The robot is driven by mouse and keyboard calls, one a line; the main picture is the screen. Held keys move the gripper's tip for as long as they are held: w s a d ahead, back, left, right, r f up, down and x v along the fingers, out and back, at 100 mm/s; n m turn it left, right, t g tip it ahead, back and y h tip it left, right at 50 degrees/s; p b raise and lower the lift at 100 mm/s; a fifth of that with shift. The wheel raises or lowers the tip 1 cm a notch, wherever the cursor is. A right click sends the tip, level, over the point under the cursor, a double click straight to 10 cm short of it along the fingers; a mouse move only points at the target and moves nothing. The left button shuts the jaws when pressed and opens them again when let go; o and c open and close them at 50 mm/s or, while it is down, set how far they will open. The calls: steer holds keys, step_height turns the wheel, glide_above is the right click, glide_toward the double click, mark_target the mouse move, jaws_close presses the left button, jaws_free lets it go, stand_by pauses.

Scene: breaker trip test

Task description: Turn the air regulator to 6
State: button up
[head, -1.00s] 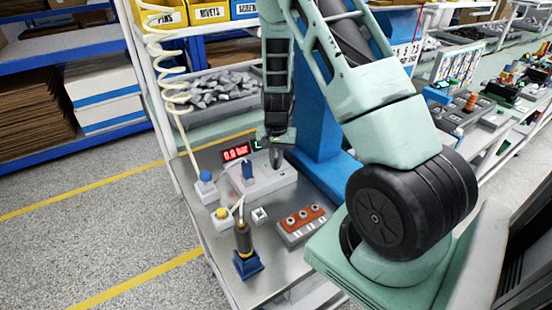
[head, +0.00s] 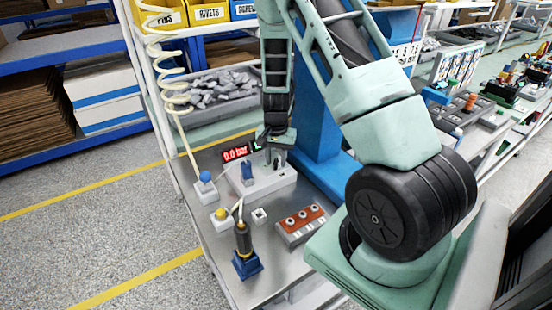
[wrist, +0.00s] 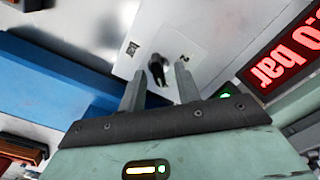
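The white regulator block (head: 262,183) sits on the bench with a blue upright part on its left. A red display (head: 235,153) behind it reads 0.0 bar. My gripper (head: 274,160) points down over the block's right part. In the wrist view, the open fingers of my gripper (wrist: 160,86) stand on either side of a small black knob (wrist: 157,68), with space between them. Whether they touch it I cannot tell. A small printed mark, perhaps a 2, lies beside the knob. The display also shows in the wrist view (wrist: 285,55).
A blue-topped plug (head: 205,177), a yellow-topped button box (head: 222,217) and a black cylinder on a blue base (head: 244,246) stand left and in front. An orange-topped block (head: 302,223) lies to the front right. A blue column (head: 318,120) rises close behind my gripper.

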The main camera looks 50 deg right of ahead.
mark_target(276, 160)
step_height(276, 160, up, 17)
steer(key=b, duration=0.2)
steer(key=shift+r, duration=0.2)
stand_by(0.7)
